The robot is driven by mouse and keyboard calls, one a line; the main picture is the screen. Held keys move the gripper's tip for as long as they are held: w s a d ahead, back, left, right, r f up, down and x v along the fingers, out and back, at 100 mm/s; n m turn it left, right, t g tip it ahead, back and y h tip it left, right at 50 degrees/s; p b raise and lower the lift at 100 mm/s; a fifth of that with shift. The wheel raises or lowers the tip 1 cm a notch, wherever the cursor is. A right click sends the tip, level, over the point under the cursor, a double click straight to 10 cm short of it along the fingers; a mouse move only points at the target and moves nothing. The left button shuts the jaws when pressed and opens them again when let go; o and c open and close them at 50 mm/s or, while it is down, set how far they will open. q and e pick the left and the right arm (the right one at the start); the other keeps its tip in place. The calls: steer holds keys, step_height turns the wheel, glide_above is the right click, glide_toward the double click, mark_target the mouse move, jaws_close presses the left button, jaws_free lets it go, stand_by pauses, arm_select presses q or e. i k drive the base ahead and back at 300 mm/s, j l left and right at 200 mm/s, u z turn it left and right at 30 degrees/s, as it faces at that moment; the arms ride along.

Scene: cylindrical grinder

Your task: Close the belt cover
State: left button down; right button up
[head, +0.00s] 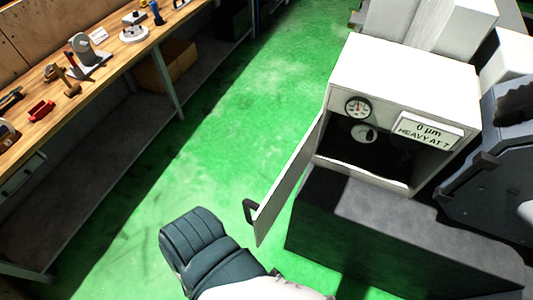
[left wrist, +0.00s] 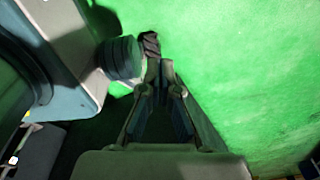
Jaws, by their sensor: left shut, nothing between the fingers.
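The belt cover (head: 290,185) is a thin white door panel on the left side of the white machine housing (head: 385,75). It stands wide open, swung out towards me, with a black handle (head: 249,211) near its free edge. Behind it the dark inside of the housing shows. The cover cannot be made out in that view. A dark teal link of my arm is low in the head view, left of the handle; no gripper fingers show there. My right gripper is not in view.
A grey machine base (head: 400,235) stands below the housing opening. Dark machine parts (head: 490,165) are at the right. A wooden workbench (head: 60,85) with tools runs along the left. Open green floor (head: 215,130) lies between bench and cover.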

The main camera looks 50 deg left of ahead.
mark_target(265, 214)
steer(key=j+z, duration=0.1)
steer(key=j, duration=0.5)
steer(key=k+j+z, duration=0.1)
steer(key=j, duration=0.45)
steer(key=k+j, duration=0.15)
steer(key=j, duration=0.4)
steer(key=z, duration=0.05)
